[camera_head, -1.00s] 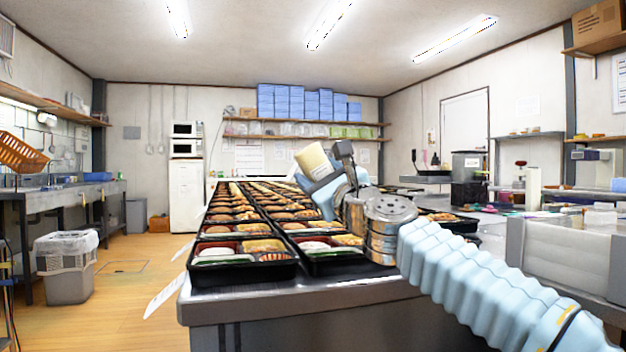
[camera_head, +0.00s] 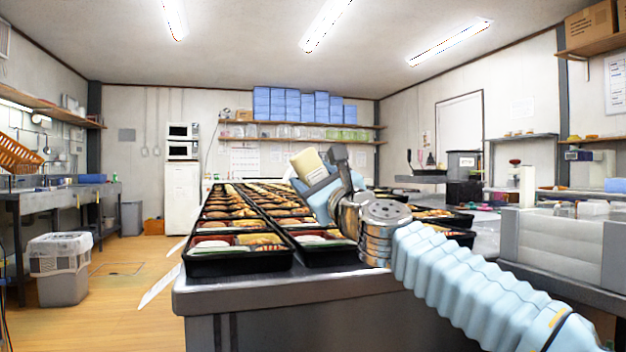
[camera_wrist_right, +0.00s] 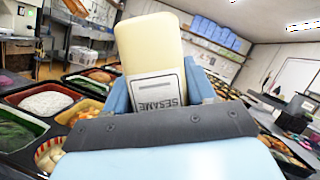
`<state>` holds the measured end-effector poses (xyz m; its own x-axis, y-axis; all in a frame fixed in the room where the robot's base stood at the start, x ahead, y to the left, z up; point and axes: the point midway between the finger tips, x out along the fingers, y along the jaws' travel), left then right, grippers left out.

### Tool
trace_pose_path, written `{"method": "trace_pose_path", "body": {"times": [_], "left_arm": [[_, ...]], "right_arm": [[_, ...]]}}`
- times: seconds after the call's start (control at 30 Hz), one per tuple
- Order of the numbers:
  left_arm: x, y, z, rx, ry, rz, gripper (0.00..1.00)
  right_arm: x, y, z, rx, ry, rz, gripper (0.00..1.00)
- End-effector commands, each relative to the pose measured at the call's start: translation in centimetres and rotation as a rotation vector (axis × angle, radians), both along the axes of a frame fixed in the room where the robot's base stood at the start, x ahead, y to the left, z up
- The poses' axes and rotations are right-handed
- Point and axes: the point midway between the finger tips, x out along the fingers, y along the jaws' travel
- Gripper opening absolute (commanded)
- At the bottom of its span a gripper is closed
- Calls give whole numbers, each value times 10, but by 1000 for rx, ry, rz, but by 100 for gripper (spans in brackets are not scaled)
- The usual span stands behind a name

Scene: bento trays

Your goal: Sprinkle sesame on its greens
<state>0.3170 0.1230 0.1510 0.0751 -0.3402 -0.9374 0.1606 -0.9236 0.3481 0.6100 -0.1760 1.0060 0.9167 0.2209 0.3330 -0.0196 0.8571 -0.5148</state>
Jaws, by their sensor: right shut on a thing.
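My right gripper (camera_head: 314,181) is shut on a cream sesame shaker (camera_head: 307,165) and holds it tilted above the bento trays. The shaker also shows in the right wrist view (camera_wrist_right: 150,55), with its SESAME label upside down between the blue fingers. Rows of black bento trays (camera_head: 240,268) stand on the steel table, filled with rice, greens and other food. In the right wrist view, dark greens (camera_wrist_right: 14,130) lie in a tray compartment at the left, beside white rice (camera_wrist_right: 46,100). No falling seeds can be made out. My left gripper is not in view.
The steel table (camera_head: 300,288) has its near edge in front of the trays. More trays (camera_head: 446,216) stand behind my right arm. A grey bin (camera_head: 62,290) stands on the floor at left. A white box-like holder (camera_head: 556,240) is at right.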

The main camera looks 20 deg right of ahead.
Motion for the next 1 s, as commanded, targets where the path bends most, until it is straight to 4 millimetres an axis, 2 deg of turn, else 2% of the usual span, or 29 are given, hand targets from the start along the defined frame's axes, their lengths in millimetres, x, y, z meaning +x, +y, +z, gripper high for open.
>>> {"method": "trace_pose_path", "body": {"times": [0.03,0.1,0.17,0.47,0.77,1.0], "left_arm": [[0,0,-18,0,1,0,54],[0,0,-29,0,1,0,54],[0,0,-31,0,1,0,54],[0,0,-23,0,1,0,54],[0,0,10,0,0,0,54],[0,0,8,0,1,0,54]], "right_arm": [[0,0,-18,0,1,-1,49],[0,0,-29,0,0,0,49],[0,0,-31,0,0,0,49],[0,0,-22,0,0,0,49],[0,0,11,-1,0,0,49],[0,0,9,-1,0,0,49]]}}
